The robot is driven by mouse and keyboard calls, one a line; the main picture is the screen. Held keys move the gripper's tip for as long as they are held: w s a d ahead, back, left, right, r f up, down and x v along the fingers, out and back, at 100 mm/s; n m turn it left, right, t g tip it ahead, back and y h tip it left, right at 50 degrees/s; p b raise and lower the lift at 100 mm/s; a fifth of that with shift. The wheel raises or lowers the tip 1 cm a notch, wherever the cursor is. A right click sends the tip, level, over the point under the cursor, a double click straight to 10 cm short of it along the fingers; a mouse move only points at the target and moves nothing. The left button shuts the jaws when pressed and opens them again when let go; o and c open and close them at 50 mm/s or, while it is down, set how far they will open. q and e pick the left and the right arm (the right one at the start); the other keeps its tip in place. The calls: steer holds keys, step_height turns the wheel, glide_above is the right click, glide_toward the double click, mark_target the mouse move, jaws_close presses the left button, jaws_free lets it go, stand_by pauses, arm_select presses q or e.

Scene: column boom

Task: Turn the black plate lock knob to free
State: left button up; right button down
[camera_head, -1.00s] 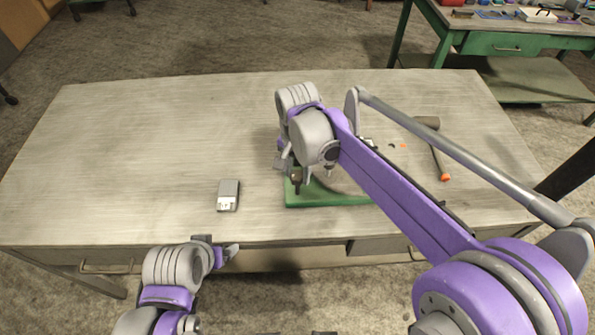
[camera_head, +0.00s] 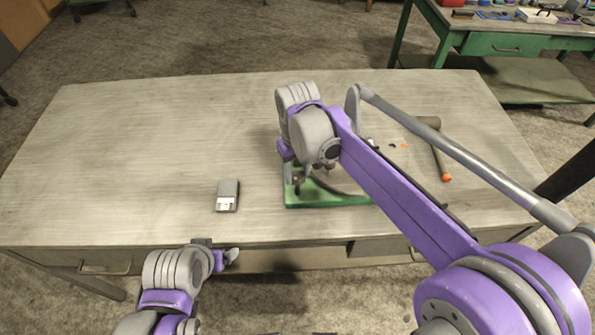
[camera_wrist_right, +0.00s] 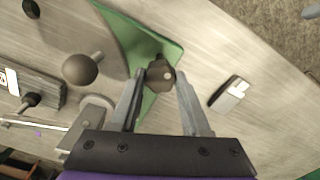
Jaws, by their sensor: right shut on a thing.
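The black lock knob (camera_wrist_right: 160,78) sits at a corner of the green base (camera_wrist_right: 172,50) in the right wrist view. My right gripper (camera_wrist_right: 161,78) is shut on this knob, with one finger on each side of it. In the head view my right gripper (camera_head: 301,180) is at the left end of the green base (camera_head: 330,198), and my arm hides much of the grey round plate (camera_head: 350,182). My left gripper (camera_head: 217,250) is low at the table's front edge, away from the base; its finger gap is unclear.
A small grey-and-white box (camera_head: 228,195) lies left of the base. A hammer with an orange handle end (camera_head: 440,160) lies to the right. A dark ball knob (camera_wrist_right: 80,69) rises near the base. The table's left part is clear.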

steer(key=shift+n, duration=2.2)
steer(key=shift+c, duration=1.8)
jaws_free()
step_height(320, 180, up, 11)
steer(key=shift+d+f, duration=0.1)
steer(key=s+d+f+m+t, duration=0.5)
steer(key=s+d+f+m, duration=0.4)
steer(key=s+d+f, duration=0.6)
steer(key=s+d, duration=0.1)
steer(key=s, duration=0.2)
steer(key=shift+d, duration=0.35)
